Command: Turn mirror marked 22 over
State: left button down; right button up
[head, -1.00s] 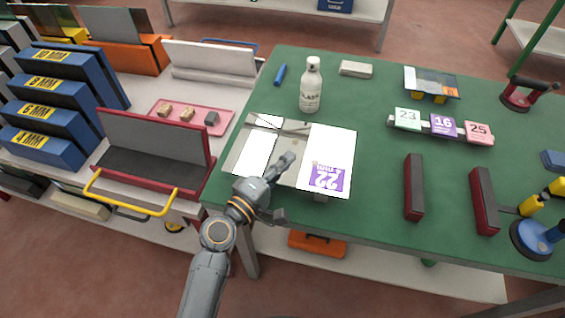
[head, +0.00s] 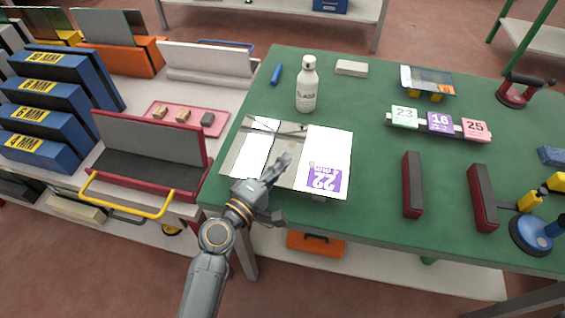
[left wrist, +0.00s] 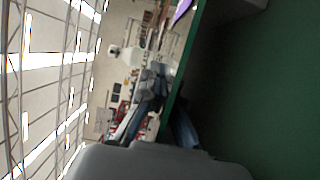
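The mirror marked 22 (head: 325,150) lies flat near the front left of the green table in the head view. It is a bright panel with white reflections and a purple label reading 22, upside down to me, at its front right corner. My left gripper (head: 281,189) is at the mirror's front edge, one finger over the face and the other lower, toward the table edge. The fingers look spread with nothing clearly held; I cannot tell if they touch the mirror. The left wrist view shows grey gripper parts and a purple patch at the top. My right gripper is not in view.
A white bottle (head: 307,86) stands just behind the mirror. A blue marker (head: 276,74) and pale block (head: 352,68) lie farther back. A rack with cards 23, 16, 25 (head: 440,122) and two dark red bars (head: 413,186) are right. The green table (head: 380,150) is clear between.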

pick_arm(q)
jog(key=shift+f+b, duration=0.3)
jog(key=shift+b, duration=0.05)
jog(key=c, duration=1.4)
grip_release()
jog(key=shift+c, duration=0.2)
jog(key=shift+f, duration=0.15)
jog(key=v, duration=1.2)
jog(key=shift+s, duration=0.1)
